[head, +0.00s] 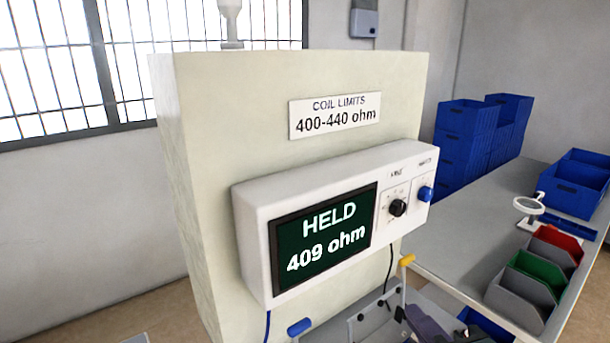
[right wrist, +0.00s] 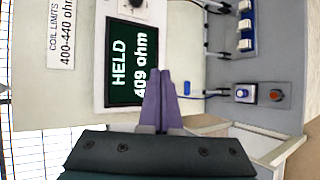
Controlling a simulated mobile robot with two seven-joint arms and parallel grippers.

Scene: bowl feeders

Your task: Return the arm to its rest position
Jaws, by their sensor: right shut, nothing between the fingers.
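My right gripper (head: 418,316) shows at the bottom edge of the head view, just below the meter. In the right wrist view its two purple fingers (right wrist: 160,78) lie together with nothing between them, pointing towards the meter. The white meter (head: 335,215) is fixed to a pale panel, and its screen (head: 322,240) reads "HELD 409 ohm". The screen also shows in the right wrist view (right wrist: 122,62). Most of my right arm is out of the head view. My left gripper is not in view.
A sign (head: 335,115) on the panel reads "COIL LIMITS 400-440 ohm". A yellow-topped lever (head: 407,260) and a blue handle (head: 300,327) stand below the meter. At right, a bench (head: 455,235) holds red, green and grey bins (head: 520,295), a magnifier (head: 528,206) and blue crates (head: 580,185).

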